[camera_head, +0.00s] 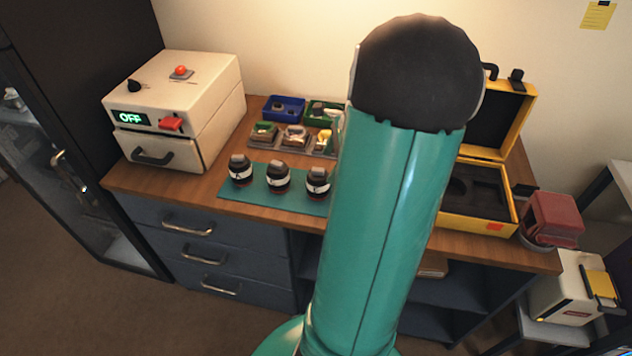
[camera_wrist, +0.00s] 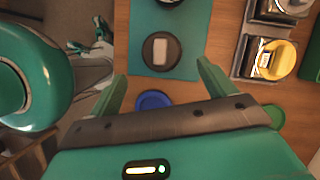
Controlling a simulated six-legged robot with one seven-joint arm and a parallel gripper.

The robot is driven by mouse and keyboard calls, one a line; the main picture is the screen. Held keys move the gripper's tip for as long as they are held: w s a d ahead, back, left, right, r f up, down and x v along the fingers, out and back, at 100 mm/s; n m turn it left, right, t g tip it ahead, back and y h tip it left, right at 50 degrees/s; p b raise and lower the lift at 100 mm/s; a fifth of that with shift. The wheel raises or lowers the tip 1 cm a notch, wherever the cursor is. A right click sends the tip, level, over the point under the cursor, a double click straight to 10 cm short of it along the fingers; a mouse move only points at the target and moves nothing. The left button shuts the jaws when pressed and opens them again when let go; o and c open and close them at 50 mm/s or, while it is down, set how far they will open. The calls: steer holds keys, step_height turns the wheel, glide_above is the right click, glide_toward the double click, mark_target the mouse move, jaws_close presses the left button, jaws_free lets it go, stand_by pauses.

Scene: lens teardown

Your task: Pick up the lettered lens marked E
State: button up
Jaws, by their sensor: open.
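Three dark lenses with pale bands stand upright in a row on a teal mat (camera_head: 230,194): a left one (camera_head: 240,170), a middle one (camera_head: 278,178) and a right one (camera_head: 317,183). Their letters are too small to read, so I cannot tell which is E. In the wrist view, one dark round lens with a pale rectangular top (camera_wrist: 160,52) sits on the mat (camera_wrist: 194,20). My gripper (camera_wrist: 161,70) is open, its green fingers spread on either side below this lens, apart from it. My arm hides the gripper in the head view.
A white machine reading OFF (camera_head: 172,110) stands at the left. Small trays of parts (camera_head: 293,137) lie behind the mat. An open yellow case (camera_head: 478,222) is at the right. A blue disc (camera_wrist: 153,100) shows between my fingers.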

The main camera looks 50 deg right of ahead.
mark_target(318, 177)
steer(key=x, duration=0.7)
steer(key=shift+w+a+f, duration=0.1)
steer(key=shift+w+f, duration=0.05)
steer(key=shift+w, duration=0.25)
steer(key=c, duration=1.1)
